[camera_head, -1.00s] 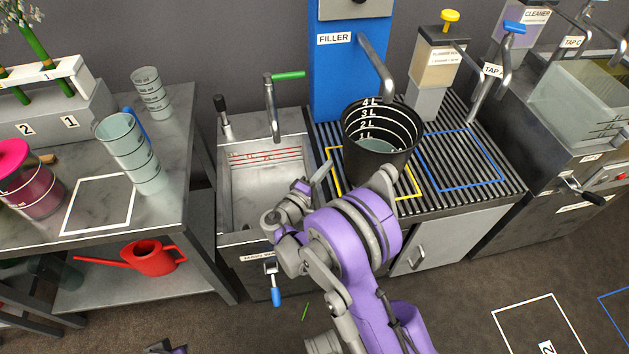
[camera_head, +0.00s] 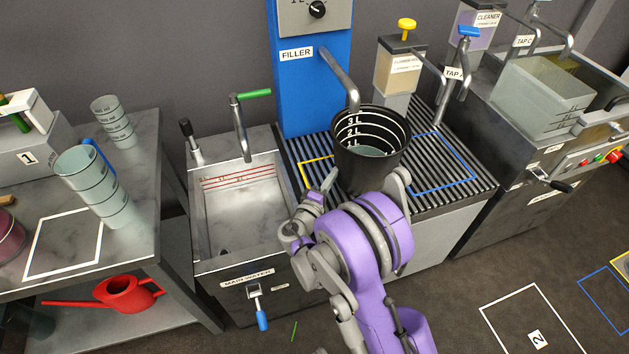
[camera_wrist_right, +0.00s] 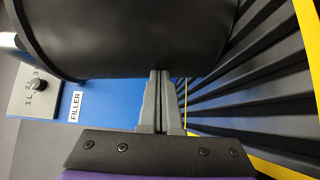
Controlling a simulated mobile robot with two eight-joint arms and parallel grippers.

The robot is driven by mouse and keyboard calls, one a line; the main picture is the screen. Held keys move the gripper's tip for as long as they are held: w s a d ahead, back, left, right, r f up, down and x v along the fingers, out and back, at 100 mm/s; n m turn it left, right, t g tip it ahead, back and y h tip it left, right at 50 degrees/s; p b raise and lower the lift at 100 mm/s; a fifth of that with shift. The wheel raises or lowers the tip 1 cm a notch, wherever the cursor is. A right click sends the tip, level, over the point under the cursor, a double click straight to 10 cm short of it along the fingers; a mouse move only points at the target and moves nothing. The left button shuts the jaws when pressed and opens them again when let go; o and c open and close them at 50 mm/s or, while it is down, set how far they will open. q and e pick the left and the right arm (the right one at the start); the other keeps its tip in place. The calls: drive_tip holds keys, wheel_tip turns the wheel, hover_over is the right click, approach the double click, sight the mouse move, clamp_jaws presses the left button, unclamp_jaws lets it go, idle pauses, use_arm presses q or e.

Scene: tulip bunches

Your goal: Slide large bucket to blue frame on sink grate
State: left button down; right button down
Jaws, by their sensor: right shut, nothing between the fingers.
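The large black bucket (camera_head: 360,162), with litre marks inside and some liquid at its bottom, stands upright on the sink grate (camera_head: 463,190). It sits between the yellow frame and the blue frame (camera_head: 470,178), covering part of the blue frame's left side. My right gripper (camera_head: 333,172) is at the bucket's left side. In the right wrist view, the closed, empty fingertips (camera_wrist_right: 160,72) meet the dark bucket wall (camera_wrist_right: 130,45); whether they press on it I cannot tell. My left gripper is not in view.
The yellow frame (camera_head: 303,172) lies left of the bucket. The blue filler (camera_head: 312,85) and its spout (camera_head: 342,80) stand behind it. Dispensers (camera_head: 398,72) and tap A stand at the grate's back. The steel sink (camera_head: 240,205) is to the left. Most of the blue frame's inside is clear.

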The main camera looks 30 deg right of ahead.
drive_tip(key=s+d, duration=0.2)
drive_tip(key=d, duration=0.5)
drive_tip(key=s+d, duration=0.1)
drive_tip(key=d, duration=0.7)
drive_tip(key=s+d, duration=0.2)
drive_tip(key=d, duration=0.6)
drive_tip(key=shift+s, duration=0.3)
drive_tip(key=shift+a, duration=0.15)
